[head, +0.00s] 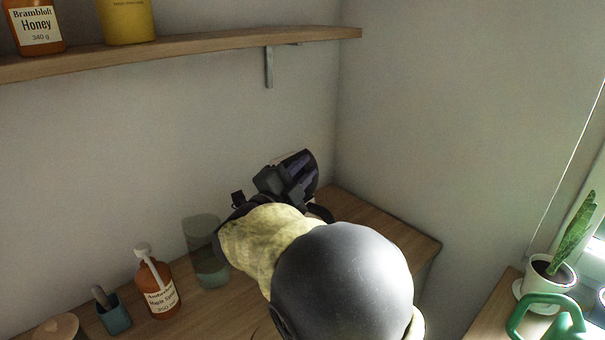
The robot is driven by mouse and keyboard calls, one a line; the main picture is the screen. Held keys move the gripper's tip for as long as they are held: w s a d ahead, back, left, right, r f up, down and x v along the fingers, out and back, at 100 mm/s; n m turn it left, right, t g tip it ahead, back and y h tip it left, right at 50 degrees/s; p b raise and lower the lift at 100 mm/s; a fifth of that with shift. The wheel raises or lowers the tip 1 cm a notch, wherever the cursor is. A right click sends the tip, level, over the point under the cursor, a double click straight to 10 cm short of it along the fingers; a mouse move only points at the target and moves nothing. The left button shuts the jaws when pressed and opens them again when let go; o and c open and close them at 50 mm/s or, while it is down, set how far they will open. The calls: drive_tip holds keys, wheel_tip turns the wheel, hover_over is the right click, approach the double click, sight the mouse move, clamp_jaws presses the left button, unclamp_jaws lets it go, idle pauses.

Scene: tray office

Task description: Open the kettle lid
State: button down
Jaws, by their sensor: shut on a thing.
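My arm reaches away from me and covers much of the counter's right part. My gripper (272,186) is at its far end, dark and partly hidden by my wrist. It is shut on a dark, glossy, rounded piece (303,172), which looks like the kettle lid, tilted steeply. The kettle body is mostly hidden behind my arm. A dark curved edge (321,212) just right of my wrist may be part of it. I cannot see exactly where the fingertips touch.
A clear greenish glass (205,250) stands close left of my wrist. A brown pump bottle (157,283) and a teal pot (113,315) stand further left. A wooden shelf (200,50) hangs above. A potted plant (545,270) and a green can (548,312) are far right.

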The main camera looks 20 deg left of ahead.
drive_tip(key=c, duration=1.3)
unclamp_jaws()
drive_tip(key=b+v, duration=0.2)
drive_tip(key=v, duration=1.5)
drive_tip(key=shift+s, duration=0.25)
drive_tip(key=shift+f, duration=0.15)
